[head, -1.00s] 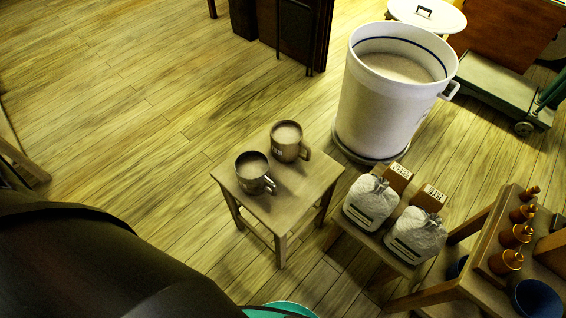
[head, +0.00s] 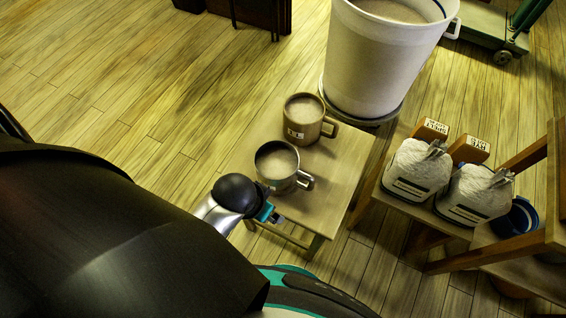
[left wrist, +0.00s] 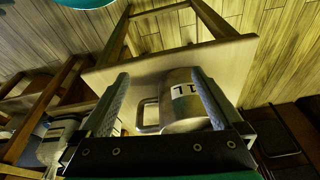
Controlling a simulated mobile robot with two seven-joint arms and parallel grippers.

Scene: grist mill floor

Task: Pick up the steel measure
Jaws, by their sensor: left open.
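The steel measure (head: 277,168) is a grey metal mug with pale contents. It stands upright on the small wooden table (head: 341,187), its handle toward the right in the head view. My left gripper (head: 272,214) is just in front of it, mostly hidden behind my own wrist. In the left wrist view the open fingers (left wrist: 160,75) frame a metal mug (left wrist: 181,100) with a label and side handle, apparently the steel measure. Its rim is hidden behind the gripper body, and contact with the fingers cannot be told. My right gripper is not in view.
A tan mug (head: 303,119) stands close behind the steel measure. A large white bin (head: 375,62) stands beyond the table. Two white sacks (head: 417,168) and labelled wooden blocks (head: 431,129) are on a low stand at right. Open floor lies to the left.

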